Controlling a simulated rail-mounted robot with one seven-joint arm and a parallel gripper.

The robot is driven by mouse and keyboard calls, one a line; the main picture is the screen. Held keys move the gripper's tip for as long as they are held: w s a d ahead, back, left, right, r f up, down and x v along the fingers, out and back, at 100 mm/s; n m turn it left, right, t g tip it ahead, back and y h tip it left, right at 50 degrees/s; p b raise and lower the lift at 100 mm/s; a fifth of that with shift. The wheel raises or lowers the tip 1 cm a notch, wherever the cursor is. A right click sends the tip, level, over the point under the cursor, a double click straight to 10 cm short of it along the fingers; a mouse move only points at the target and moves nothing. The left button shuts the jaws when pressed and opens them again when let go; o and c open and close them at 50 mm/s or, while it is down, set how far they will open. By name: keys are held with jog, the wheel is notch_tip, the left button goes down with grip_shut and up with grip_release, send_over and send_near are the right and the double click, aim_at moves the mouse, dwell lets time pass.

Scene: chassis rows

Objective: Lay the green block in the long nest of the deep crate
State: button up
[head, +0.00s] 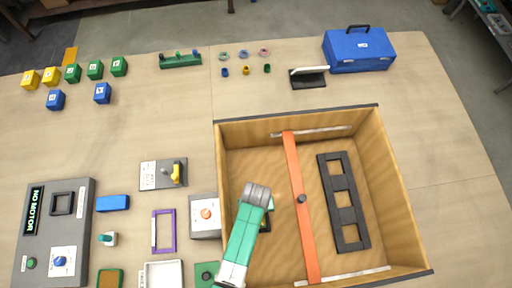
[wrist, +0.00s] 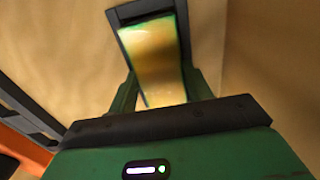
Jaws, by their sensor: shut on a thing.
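The deep crate (head: 405,190) is a wooden box at the lower right of the head view. My gripper (wrist: 162,85) reaches down inside its left part and is shut on the green block (wrist: 158,62). The block shows green edges and a bright yellowish glare on its face in the wrist view. Its far end overlaps a dark-rimmed nest (wrist: 128,12), probably the long nest; I cannot tell whether the block is above it or inside it. In the head view my arm hides most of the block and nest.
An orange bar (head: 295,175) with a dark knob crosses the crate right of my gripper. A black frame with several square openings (head: 324,172) lies beyond it. The crate's left wall (head: 222,170) is close to my arm. Switch boxes and small blocks stand outside, left.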

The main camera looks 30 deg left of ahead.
jog(key=shift+f, duration=0.25)
jog(key=shift+f, duration=0.15)
jog(key=o, duration=1.5)
jog(key=shift+c, duration=0.2)
notch_tip(320, 180, up, 8)
jog(key=shift+p, duration=0.6)
